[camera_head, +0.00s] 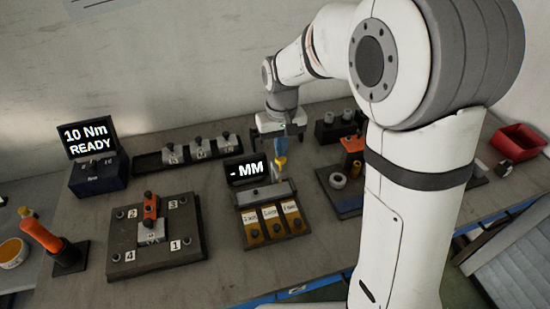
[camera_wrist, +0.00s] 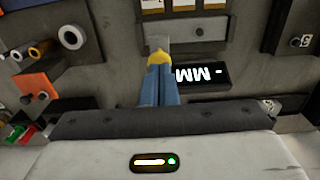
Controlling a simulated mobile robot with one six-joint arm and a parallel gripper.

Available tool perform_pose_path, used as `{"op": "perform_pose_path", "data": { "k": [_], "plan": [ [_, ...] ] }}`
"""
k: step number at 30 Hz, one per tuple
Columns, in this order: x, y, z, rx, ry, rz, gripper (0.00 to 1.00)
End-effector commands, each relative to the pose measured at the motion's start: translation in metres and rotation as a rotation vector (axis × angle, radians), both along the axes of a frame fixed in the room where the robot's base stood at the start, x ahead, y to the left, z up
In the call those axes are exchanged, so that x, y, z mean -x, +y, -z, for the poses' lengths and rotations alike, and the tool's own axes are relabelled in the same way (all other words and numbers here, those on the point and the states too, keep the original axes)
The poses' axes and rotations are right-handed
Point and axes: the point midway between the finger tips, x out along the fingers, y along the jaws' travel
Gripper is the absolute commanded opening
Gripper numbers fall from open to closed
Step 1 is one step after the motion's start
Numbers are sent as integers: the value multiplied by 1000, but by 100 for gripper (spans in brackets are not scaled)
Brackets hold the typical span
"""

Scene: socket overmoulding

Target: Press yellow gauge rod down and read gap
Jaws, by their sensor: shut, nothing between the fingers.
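The gauge rod's yellow top (camera_head: 281,162) shows at the right side of the gauge in the head view. The gauge has a display (camera_head: 247,169) that reads "- MM", with no number. In the wrist view the yellow top (camera_wrist: 158,58) is right at the tips of my gripper (camera_wrist: 160,68), and the display (camera_wrist: 198,75) appears upside down beside it. My gripper (camera_head: 279,150) points down over the rod with its blue fingers shut together and nothing between them. The fingertips look in contact with or very close to the yellow top; the exact gap cannot be told.
In front of the gauge are labelled yellow slots (camera_head: 268,222). A numbered fixture plate (camera_head: 125,240) and a "10 Nm READY" display (camera_head: 87,136) stand to the left. A rack of grey blocks (camera_head: 145,162) lies behind. A red bin (camera_head: 519,141) is at far right.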

Motion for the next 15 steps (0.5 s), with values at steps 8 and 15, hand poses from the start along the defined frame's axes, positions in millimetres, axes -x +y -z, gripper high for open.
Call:
{"op": "perform_pose_path", "data": {
  "k": [8,15],
  "plan": [
    [0,0,7,0,0,0,0],
    [0,0,12,0,1,0,0]
  ]
}}
